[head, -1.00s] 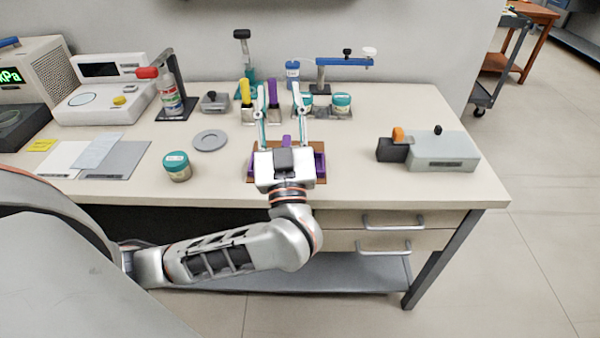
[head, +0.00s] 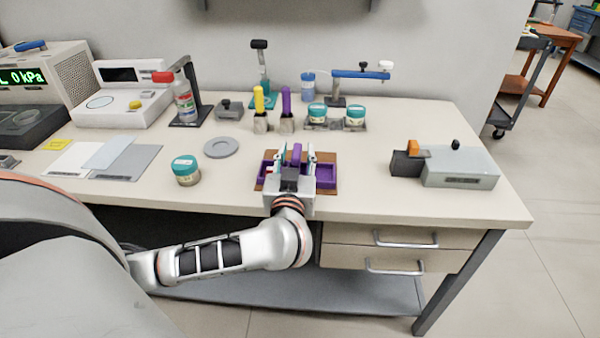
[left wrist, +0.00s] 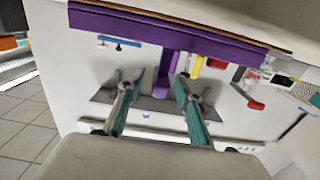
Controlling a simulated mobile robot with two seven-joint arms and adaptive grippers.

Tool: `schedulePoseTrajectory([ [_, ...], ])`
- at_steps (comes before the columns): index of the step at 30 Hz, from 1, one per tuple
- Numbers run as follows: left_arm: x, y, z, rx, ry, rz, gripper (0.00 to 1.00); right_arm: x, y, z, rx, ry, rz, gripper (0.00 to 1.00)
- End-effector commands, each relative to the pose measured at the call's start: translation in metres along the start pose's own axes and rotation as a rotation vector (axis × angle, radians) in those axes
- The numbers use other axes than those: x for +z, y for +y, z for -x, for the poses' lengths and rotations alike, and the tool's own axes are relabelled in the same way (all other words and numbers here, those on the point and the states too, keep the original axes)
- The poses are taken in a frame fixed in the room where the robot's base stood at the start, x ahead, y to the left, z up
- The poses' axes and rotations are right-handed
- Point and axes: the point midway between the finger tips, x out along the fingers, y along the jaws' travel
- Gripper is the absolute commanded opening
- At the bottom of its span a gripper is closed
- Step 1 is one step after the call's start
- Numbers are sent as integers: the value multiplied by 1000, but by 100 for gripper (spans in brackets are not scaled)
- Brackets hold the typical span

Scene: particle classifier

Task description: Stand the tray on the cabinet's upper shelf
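The purple tray (head: 326,176) lies on a brown mat (head: 331,158) near the bench's front edge. Its upright purple handle (head: 297,150) rises from the middle. My left gripper (head: 296,157) is low over the tray from the front, its fingers apart on either side of the handle. In the left wrist view the handle (left wrist: 163,72) shows between the two teal-lined fingers, with a gap at each side. The tray's purple side (left wrist: 200,38) spans the top there. The gripper body hides the tray's front middle. My right gripper and the cabinet's upper shelf are not in view.
A teal-lidded jar (head: 186,171) and a grey disc (head: 221,147) stand left of the tray. Yellow- and purple-handled tools (head: 286,108) and two jars (head: 355,117) stand behind it. A grey device (head: 460,167) sits at right. The bench between tray and device is clear.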

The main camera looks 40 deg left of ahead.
Motion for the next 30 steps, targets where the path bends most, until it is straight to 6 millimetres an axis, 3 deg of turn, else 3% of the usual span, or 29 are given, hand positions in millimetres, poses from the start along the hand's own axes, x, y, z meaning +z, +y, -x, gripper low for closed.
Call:
schedulePoseTrajectory([
  [9,-2,0,-8,0,1,1,35,-6,1,0,-4,13,11,61],
  [10,-2,0,-8,0,2,1,32,-6,1,0,-4,12,11,61],
  [14,-2,0,-8,0,1,1,0,-4,0,1,-5,9,10,61],
  [25,-5,0,-8,-1,4,2,0,0,-1,0,-3,-1,3,61],
  [30,-28,0,-8,0,10,7,0,-13,4,2,7,16,4,61],
])
